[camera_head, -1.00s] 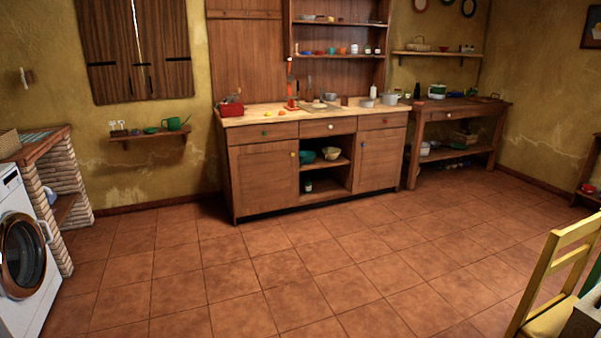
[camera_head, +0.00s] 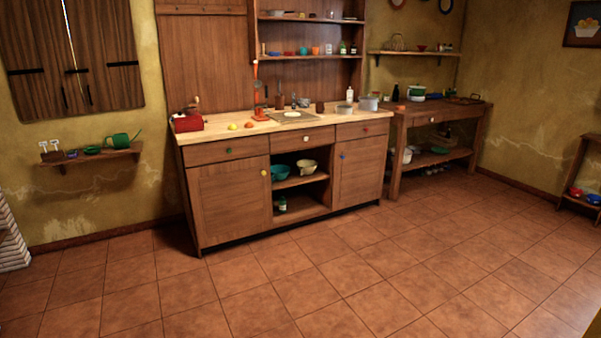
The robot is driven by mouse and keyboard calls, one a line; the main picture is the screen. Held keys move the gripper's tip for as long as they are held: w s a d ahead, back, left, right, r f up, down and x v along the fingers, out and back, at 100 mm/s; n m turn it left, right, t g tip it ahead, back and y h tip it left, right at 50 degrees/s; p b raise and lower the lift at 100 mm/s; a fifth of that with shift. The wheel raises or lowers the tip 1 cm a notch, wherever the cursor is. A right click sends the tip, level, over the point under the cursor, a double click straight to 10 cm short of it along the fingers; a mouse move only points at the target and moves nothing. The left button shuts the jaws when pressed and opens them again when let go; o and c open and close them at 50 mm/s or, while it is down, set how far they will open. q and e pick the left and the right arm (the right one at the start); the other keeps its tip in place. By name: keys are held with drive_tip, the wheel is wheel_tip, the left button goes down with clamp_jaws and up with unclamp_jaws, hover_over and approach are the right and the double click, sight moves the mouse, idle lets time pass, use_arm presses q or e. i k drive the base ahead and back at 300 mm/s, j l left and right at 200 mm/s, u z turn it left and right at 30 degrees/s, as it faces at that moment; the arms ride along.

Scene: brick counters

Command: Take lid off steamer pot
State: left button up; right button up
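Two grey pots stand at the right end of the wooden counter: a larger one (camera_head: 368,103) and a smaller one (camera_head: 344,109). A white and green pot (camera_head: 416,93) stands farther right on the side table. They are too small to tell which is the steamer pot or whether a lid sits on any of them. Neither of my grippers is in view.
The counter cabinet (camera_head: 228,198) stands ahead across open tiled floor (camera_head: 300,285). The wooden side table (camera_head: 460,112) is to its right. A wall shelf (camera_head: 90,157) with a green watering can (camera_head: 122,140) is at left. A yellow edge shows bottom right.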

sight(364, 105)
drive_tip(key=i+z, duration=0.25)
drive_tip(key=i, duration=0.3)
drive_tip(key=i+z, duration=0.25)
drive_tip(key=i, duration=0.3)
drive_tip(key=i+j+z, duration=0.1)
drive_tip(key=i+z, duration=0.25)
drive_tip(key=i, duration=0.75)
drive_tip(key=i+j+z, duration=0.1)
drive_tip(key=i+z, duration=0.2)
drive_tip(key=i, duration=0.85)
drive_tip(key=i+l+u, duration=0.15)
drive_tip(key=i, duration=0.4)
drive_tip(key=i+l+u, duration=0.2)
drive_tip(key=i, duration=0.3)
drive_tip(key=i+l+u, duration=0.15)
drive_tip(key=i+u, duration=0.2)
drive_tip(key=i+l+u, duration=0.2)
drive_tip(key=u, duration=0.2)
drive_tip(key=i+l+u, duration=0.2)
drive_tip(key=l+u, duration=0.15)
drive_tip(key=i+l+u, duration=0.2)
drive_tip(key=l+u, duration=0.15)
drive_tip(key=i+l+u, duration=0.1)
drive_tip(key=l+u, duration=0.65)
drive_tip(key=l, duration=0.15)
drive_tip(key=l+u, duration=0.35)
drive_tip(key=i+l, duration=0.05)
drive_tip(key=l, duration=0.05)
